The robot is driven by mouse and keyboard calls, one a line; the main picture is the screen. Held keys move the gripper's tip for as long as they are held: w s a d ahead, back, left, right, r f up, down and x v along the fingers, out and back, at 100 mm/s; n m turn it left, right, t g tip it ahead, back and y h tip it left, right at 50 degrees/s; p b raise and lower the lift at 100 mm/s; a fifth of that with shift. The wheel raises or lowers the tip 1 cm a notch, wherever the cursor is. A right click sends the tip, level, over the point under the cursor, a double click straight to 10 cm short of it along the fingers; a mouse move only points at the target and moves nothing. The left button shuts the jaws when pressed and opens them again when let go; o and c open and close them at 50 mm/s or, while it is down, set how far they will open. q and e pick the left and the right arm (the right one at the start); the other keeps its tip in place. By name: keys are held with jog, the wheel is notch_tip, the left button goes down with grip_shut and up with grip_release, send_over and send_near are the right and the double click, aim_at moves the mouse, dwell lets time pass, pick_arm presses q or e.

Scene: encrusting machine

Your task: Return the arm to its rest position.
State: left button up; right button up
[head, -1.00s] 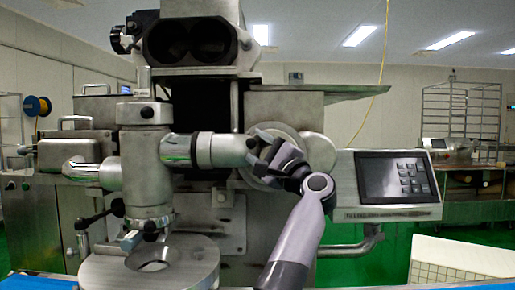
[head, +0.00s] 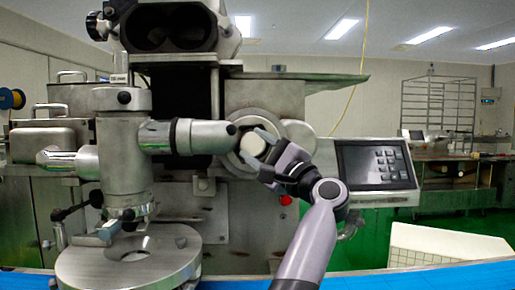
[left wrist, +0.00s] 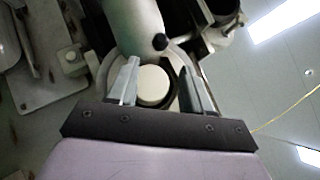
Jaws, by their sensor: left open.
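My left gripper (head: 256,149) is in front of the encrusting machine's round flange (head: 236,158), just right of the horizontal metal tube's end (head: 215,137). Its two fingers are apart. In the left wrist view the open fingers (left wrist: 160,68) stand on either side of a white round cap (left wrist: 153,86), which sits in a dark ring. Nothing is visibly held between them; I cannot tell whether a finger touches the cap. My right gripper is not in view.
A control panel (head: 375,166) with a dark screen stands right of my gripper. A round metal plate (head: 100,268) is low on the left. A white box (head: 450,243) sits at lower right on a blue surface (head: 430,279). Open air lies above the panel.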

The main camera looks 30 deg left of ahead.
pick_arm(q)
jog(key=s+d+f+n+t+h+p, duration=0.2)
jog(key=d+f+n+t+h+p, duration=0.2)
jog(key=f+n+t+h, duration=0.7)
jog(key=s+d+f+n+t+h+p, duration=0.25)
jog(key=d+f+n+t+h, duration=0.4)
jog(key=f+n, duration=0.9)
jog(key=s+f+m+g+h+p, duration=0.5)
jog(key=s+f+m+g, duration=0.9)
jog(key=s+f+m, duration=0.6)
jog(key=s+f+h, duration=0.1)
jog(key=s+f, duration=0.1)
jog(key=s, duration=0.3)
jog(key=shift+s+a, duration=0.15)
